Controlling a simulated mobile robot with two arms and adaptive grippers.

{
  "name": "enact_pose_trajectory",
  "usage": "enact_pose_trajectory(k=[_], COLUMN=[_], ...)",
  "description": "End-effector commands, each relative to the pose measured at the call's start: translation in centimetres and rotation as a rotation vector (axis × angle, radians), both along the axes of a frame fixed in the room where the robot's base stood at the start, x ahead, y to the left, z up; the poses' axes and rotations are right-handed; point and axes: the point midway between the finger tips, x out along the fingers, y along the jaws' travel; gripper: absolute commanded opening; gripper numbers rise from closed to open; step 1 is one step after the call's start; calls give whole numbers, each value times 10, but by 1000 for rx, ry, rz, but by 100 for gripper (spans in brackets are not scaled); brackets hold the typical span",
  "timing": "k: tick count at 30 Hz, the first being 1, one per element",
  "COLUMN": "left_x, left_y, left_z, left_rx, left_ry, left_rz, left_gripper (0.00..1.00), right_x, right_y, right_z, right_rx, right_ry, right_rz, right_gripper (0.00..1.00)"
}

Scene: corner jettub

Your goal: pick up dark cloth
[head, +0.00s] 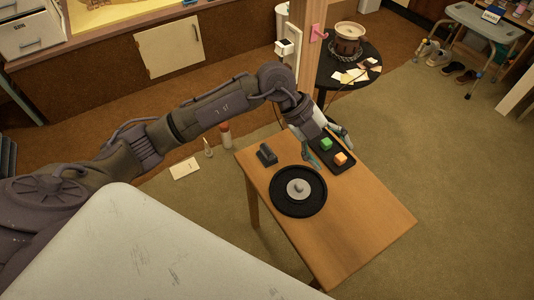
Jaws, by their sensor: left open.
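No thing in the head view is clearly a dark cloth. A small dark grey object (266,154) at the left of the wooden table (362,225) could be it, but it is too small to tell. My left gripper (330,153) is open, at the table's far end, over or beside a black tray (334,166). It is to the right of the dark grey object and apart from it. The tray holds a green block (326,144) and an orange block (340,158). My right gripper is not in view.
A round black plate (298,208) with a grey round piece (298,188) lies in front of the tray. The table's front right is clear. A wooden post (307,50) and a round black side table (366,62) stand behind. A bottle (225,135) stands left of the table.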

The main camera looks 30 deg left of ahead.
Motion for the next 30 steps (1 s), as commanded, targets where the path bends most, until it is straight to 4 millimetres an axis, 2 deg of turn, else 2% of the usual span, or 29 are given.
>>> enact_pose_trajectory(k=[1,3,6,10,14,24,30], left_x=[10,19,27,31,30,29,30], left_y=[30,70,119,160,175,174,174], left_z=[-7,-14,-14,-8,-11,-74,-91], left_rx=[137,313,511,668,724,725,723], left_ry=[23,64,113,154,173,176,172], left_rz=[35,97,192,285,321,320,320], left_gripper=[77,77,77,77,77,77,77], right_x=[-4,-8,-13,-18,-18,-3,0], right_y=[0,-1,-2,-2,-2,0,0], right_z=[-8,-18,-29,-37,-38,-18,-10], right_rx=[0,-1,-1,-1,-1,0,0], right_ry=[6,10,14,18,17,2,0], right_rz=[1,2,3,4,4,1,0], right_gripper=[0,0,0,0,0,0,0])
